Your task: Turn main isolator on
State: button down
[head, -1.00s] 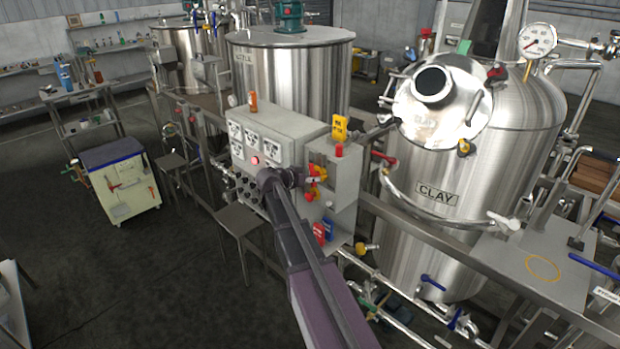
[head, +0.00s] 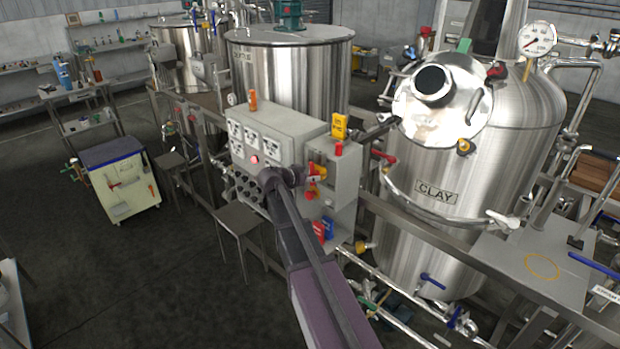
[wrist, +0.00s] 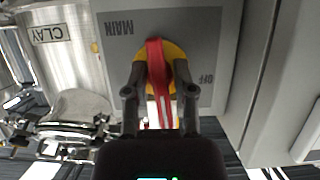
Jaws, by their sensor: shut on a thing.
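The main isolator is a red handle (wrist: 155,65) on a yellow round base (wrist: 177,56), set on a grey plate (wrist: 200,20) marked MAIN and OFF, upside down in the wrist view. The handle runs nearly up and down in that view, leaning slightly; the OFF mark is to its right. My gripper (wrist: 160,88) has a finger on each side of the handle and is shut on it. In the head view my gripper (head: 305,178) reaches the isolator's red and yellow parts (head: 317,171) on the grey box; the fingers are hard to make out there.
A grey control panel (head: 285,128) with dials and knobs adjoins the isolator box on the left. A yellow tag (head: 339,126) stands on the box; red and blue tags (head: 328,228) hang below. The steel CLAY tank (head: 480,150) stands close on the right.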

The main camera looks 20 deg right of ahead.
jog(key=shift+d, duration=0.15)
dwell(0.7)
jog(key=c, duration=0.7)
grip_release()
jog(key=shift+s+r, duration=0.1)
jog(key=shift+o, duration=0.2)
